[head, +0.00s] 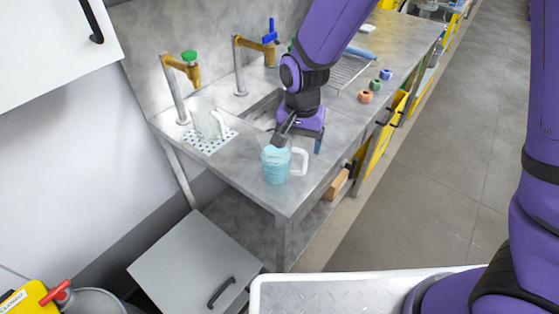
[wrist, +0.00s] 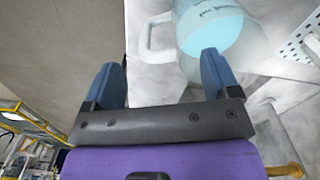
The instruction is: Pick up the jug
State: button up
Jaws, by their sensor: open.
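A light-blue jug (head: 275,165) with a white handle stands upright near the front corner of the grey worktop. The handle is on its right side in the head view. My gripper (head: 301,137) is just behind the jug, above the worktop. In the wrist view the jug (wrist: 212,28) shows beyond the fingers, with its handle (wrist: 151,38) between them in the picture. The two blue fingers of my gripper (wrist: 163,78) are spread apart with nothing held between them. I cannot tell the exact gap between fingertips and handle.
A clear jug (head: 207,120) stands on a perforated drain plate (head: 208,141) at left. Brass taps (head: 182,67) rise behind the sink. The worktop's front corner is bare, and the floor (head: 440,150) at right is clear.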

aim_at(299, 152)
jog(key=shift+f, duration=2.55)
jog(key=c, duration=1.3)
jog(key=shift+c, duration=0.4)
jog(key=shift+r, duration=0.25)
